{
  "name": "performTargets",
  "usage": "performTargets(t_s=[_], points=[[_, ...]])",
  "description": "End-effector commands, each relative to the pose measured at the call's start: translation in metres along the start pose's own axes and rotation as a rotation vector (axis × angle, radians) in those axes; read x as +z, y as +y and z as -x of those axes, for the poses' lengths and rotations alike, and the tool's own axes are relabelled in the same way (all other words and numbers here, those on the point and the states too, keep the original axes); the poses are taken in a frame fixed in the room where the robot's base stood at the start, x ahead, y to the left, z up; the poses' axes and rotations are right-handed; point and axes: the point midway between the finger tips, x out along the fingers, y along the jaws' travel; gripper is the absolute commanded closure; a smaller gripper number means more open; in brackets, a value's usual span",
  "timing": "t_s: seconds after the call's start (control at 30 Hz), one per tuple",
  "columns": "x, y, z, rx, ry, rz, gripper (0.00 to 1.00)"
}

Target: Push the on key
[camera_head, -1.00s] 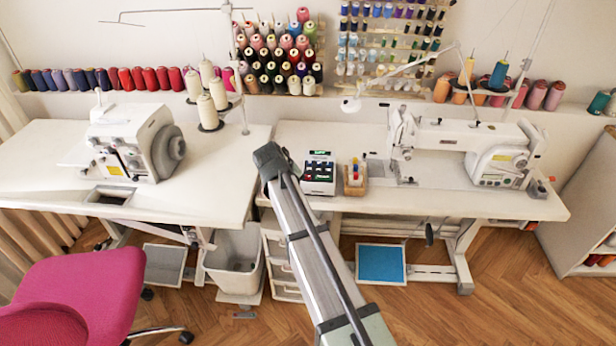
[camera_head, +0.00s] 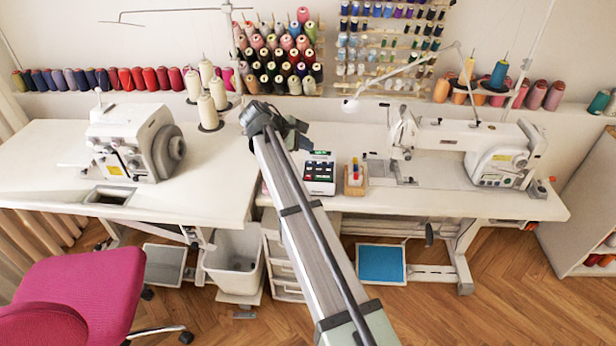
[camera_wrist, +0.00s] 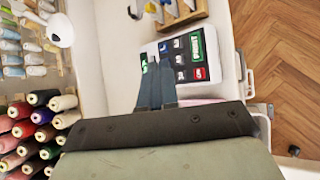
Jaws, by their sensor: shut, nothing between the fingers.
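A small white key box (camera_head: 319,173) with a dark key panel and a green display stands on the right sewing table. The key labels are too small to read, so I cannot tell which is the on key. My gripper (camera_wrist: 158,66) is shut and empty. Its fingertips overlap the left part of the key panel in the wrist view and hide some of it; I cannot tell whether they touch. In the head view my arm's end is left of the box.
A wooden holder (camera_head: 354,178) with small coloured items stands just right of the box. A white sewing machine (camera_head: 470,150) is farther right, and an overlock machine (camera_head: 135,143) is on the left table (camera_head: 215,190). Thread cones (camera_head: 280,60) line the wall behind.

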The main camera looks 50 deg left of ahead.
Motion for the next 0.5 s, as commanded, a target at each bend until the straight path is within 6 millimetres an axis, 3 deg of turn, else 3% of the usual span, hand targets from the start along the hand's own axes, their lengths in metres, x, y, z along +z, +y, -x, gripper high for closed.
performTargets(t_s=[0.5], points=[[-0.0058,-0.006,-0.0078,-0.001,0.001,-0.002,1.0]])
